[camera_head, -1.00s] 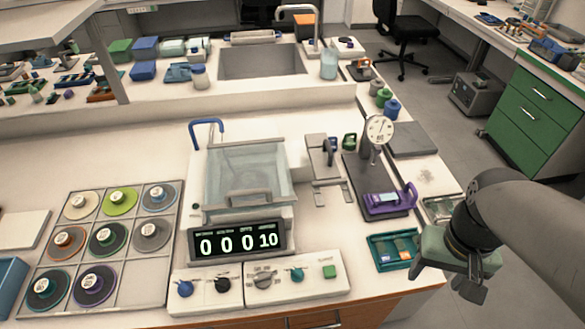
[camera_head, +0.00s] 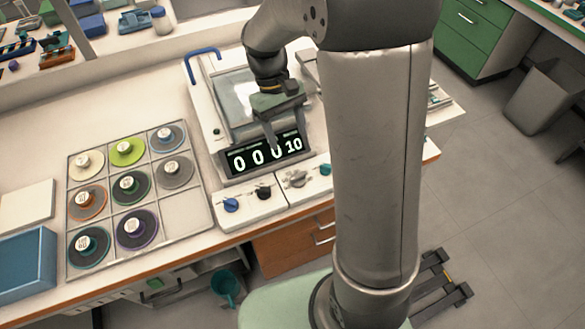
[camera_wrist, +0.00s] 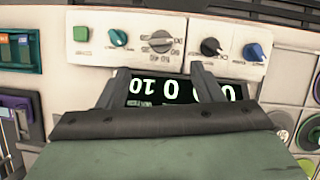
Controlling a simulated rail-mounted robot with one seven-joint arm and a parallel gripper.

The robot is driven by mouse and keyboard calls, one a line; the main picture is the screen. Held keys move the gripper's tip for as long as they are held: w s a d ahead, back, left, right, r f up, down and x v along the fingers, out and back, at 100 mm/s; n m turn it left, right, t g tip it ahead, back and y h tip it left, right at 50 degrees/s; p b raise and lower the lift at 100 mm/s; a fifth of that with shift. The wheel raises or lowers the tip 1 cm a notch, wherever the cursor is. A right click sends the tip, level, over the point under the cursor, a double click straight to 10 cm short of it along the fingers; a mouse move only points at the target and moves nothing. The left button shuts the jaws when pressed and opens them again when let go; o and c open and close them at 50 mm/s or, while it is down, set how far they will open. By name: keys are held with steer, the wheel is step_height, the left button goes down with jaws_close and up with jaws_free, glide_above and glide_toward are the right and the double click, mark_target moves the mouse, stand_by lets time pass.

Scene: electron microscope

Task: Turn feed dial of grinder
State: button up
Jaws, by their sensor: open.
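The grinder (camera_head: 198,100) stands on the bench with its digital display (camera_head: 250,158) lit, reading 0 0 0 10. Its front panel carries a blue dial (camera_head: 231,205), a black dial (camera_head: 264,192), a large grey dial (camera_head: 297,179) and a teal dial (camera_head: 325,169). The wrist view shows the blue dial (camera_wrist: 253,51), black dial (camera_wrist: 211,47), grey dial (camera_wrist: 161,41), teal dial (camera_wrist: 118,38) and a green button (camera_wrist: 80,33). I cannot read which dial is feed. My gripper (camera_head: 274,143) is open and empty over the display. In the wrist view its fingers (camera_wrist: 160,72) point toward the grey dial, apart from it.
A tray of colored discs (camera_head: 200,213) lies left of the grinder, with a blue bin (camera_head: 28,262) beyond it. A drawer (camera_head: 285,243) sits below the bench edge. My arm hides the bench to the right of the panel.

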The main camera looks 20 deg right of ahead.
mark_target(298, 176)
steer(key=x, duration=1.1)
steer(key=shift+a+f, duration=0.1)
steer(key=shift+f, duration=0.05)
steer(key=c, duration=1)
